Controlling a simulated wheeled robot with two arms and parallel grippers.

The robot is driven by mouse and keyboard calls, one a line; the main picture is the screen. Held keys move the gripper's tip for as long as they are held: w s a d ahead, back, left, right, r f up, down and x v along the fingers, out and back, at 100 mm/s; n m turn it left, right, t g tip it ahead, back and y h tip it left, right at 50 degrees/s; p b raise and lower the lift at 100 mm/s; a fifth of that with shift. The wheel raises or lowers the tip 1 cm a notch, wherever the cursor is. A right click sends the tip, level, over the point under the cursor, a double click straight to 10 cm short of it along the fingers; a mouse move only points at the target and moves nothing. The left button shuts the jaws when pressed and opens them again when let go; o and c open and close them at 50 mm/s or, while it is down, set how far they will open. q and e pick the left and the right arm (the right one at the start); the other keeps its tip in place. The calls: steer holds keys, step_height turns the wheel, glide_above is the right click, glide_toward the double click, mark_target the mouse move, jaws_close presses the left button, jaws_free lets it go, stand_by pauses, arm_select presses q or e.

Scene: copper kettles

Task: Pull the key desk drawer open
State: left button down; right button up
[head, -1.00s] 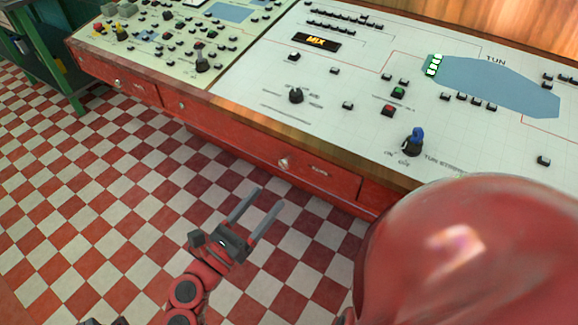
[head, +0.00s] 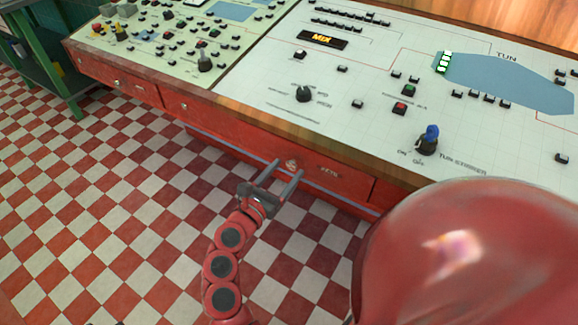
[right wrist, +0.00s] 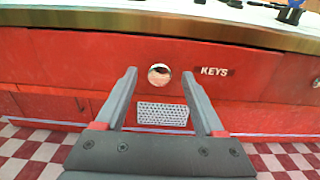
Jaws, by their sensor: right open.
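The key desk drawer (head: 343,183) is a red front under the wooden edge of the control desk, and it looks shut. Its round metal knob (head: 291,164) also shows in the right wrist view (right wrist: 159,75), left of a dark KEYS label (right wrist: 216,71). My right gripper (head: 285,169) is open and empty in front of the drawer. In the wrist view its two fingers point at the drawer, one on each side of the knob. I cannot tell whether the fingertips reach as far as the knob. My left gripper is not in view.
The control desk (head: 270,75) above carries many buttons, a dark knob (head: 304,94) and a blue-topped switch (head: 428,140). Another drawer front (head: 117,83) with a knob lies further left. A green metal frame (head: 62,83) stands at far left. The checkered floor (head: 120,220) is clear.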

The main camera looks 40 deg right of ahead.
steer(key=shift+x, duration=1.1)
jaws_close()
stand_by(0.7)
